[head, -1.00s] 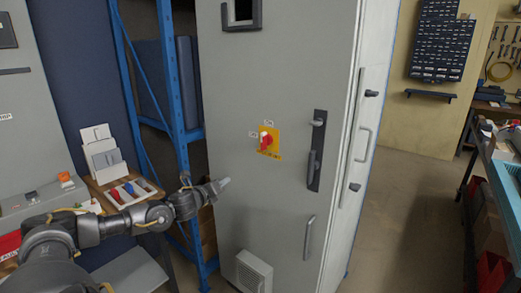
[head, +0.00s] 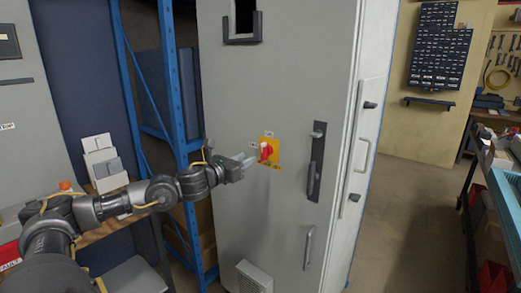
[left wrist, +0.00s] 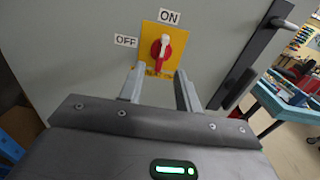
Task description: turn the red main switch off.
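The red main switch (head: 266,152) sits on a yellow plate on the grey cabinet door; it also shows in the left wrist view (left wrist: 160,50). Its handle stands upright, with the white end up toward the ON label (left wrist: 169,16). The OFF label (left wrist: 125,41) is to the left of the plate. My left gripper (head: 247,159) is close to the switch, on its left in the head view. In the left wrist view its fingers (left wrist: 160,73) are apart and empty, just below the handle. My right gripper is out of view.
The grey cabinet (head: 285,90) has a dark door handle (head: 316,162) right of the switch and a vent box (head: 254,276) low down. A blue rack (head: 172,80) stands to its left. A workbench (head: 500,190) is at far right, with clear floor between.

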